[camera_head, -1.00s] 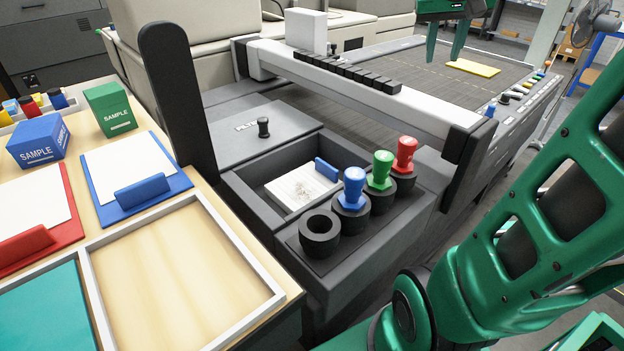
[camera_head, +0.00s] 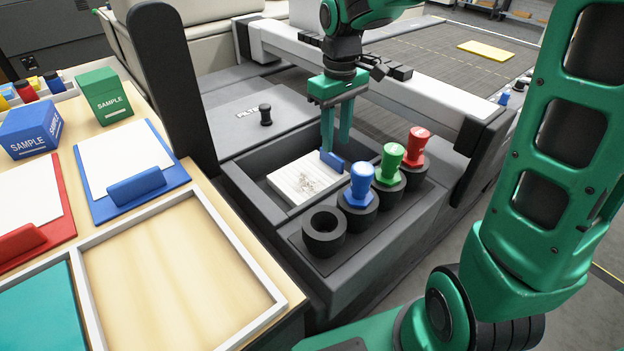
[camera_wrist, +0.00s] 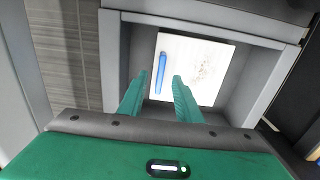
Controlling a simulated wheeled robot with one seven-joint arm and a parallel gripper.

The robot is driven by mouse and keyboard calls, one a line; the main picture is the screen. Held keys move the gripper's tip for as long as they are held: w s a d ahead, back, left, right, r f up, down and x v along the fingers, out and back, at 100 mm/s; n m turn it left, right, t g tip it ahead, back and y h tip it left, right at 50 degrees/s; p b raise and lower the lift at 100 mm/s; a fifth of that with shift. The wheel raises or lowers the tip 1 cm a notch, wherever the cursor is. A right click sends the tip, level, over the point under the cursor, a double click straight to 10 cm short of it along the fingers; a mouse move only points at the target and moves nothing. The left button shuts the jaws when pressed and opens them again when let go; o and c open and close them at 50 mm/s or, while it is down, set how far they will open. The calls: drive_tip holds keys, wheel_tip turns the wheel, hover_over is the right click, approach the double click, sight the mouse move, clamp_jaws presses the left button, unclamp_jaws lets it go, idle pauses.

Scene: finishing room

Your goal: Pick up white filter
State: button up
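The white filter (camera_head: 300,180) is a flat white block with brown specks on its top and a blue handle (camera_head: 334,161) along one edge. It lies in an open dark grey compartment (camera_head: 243,188). In the wrist view the filter (camera_wrist: 205,72) lies ahead of the fingers, with its handle (camera_wrist: 160,72) lined up with the gap between them. My gripper (camera_head: 336,146) points down over the handle's end of the filter, fingertips close to the handle. The fingers are apart in the wrist view (camera_wrist: 158,80), with nothing held. I cannot tell whether the tips touch the handle.
Blue (camera_head: 361,186), green (camera_head: 391,163) and red (camera_head: 417,146) plugs stand in round black holders in front of the compartment, beside an empty holder (camera_head: 324,231). A dark upright panel (camera_head: 172,85) rises at left. A white crossbar (camera_head: 440,105) runs behind my gripper.

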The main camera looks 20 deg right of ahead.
sight(336, 157)
drive_tip(key=shift+s+f, duration=0.2)
drive_tip(key=shift+f, duration=1.3)
drive_tip(key=shift+s+f, duration=0.2)
drive_tip(key=shift+f, duration=1.25)
clamp_jaws()
